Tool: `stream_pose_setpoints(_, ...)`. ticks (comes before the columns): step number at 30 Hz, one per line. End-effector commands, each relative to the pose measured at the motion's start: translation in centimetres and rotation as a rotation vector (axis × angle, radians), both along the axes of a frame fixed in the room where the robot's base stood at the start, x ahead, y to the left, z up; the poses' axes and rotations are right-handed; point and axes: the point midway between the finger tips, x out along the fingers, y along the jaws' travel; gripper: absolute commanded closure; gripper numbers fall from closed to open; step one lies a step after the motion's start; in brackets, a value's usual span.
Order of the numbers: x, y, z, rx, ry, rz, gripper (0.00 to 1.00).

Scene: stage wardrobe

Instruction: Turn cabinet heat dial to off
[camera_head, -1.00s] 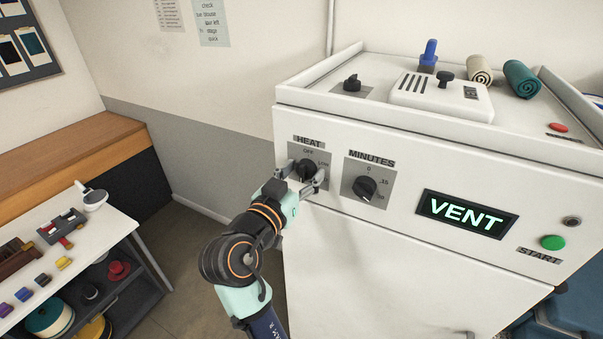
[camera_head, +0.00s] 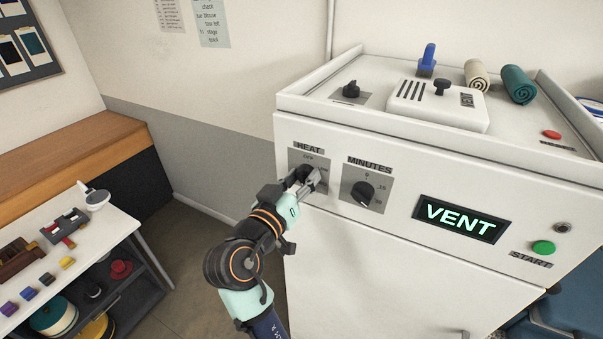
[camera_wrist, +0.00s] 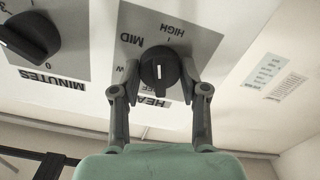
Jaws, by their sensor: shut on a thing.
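The black heat dial (camera_head: 304,171) sits on a grey plate under the HEAT label, at the upper left of the white cabinet's front (camera_head: 350,255). My gripper (camera_head: 307,180) is at this dial. In the wrist view my gripper (camera_wrist: 160,75) has one finger on each side of the dial (camera_wrist: 159,62), shut on it. A white mark shows on the dial's face, running toward the HEAT and OFF side. MID and HIGH can be read beyond the dial. The OFF and LOW words are partly hidden by the fingers.
The black minutes dial (camera_head: 364,194) is close to the right of my gripper. Farther right are a lit VENT display (camera_head: 459,217) and a green START button (camera_head: 543,248). A table with sewing items (camera_head: 60,262) stands at the left.

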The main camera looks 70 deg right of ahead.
Motion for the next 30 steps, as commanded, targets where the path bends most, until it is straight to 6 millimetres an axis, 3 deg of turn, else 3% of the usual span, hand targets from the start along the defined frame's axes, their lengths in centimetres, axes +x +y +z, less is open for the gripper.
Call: stream_pose_setpoints(30, 0.08, 0.01, 0.43, 0.070, 0.963, 0.000, 0.91)
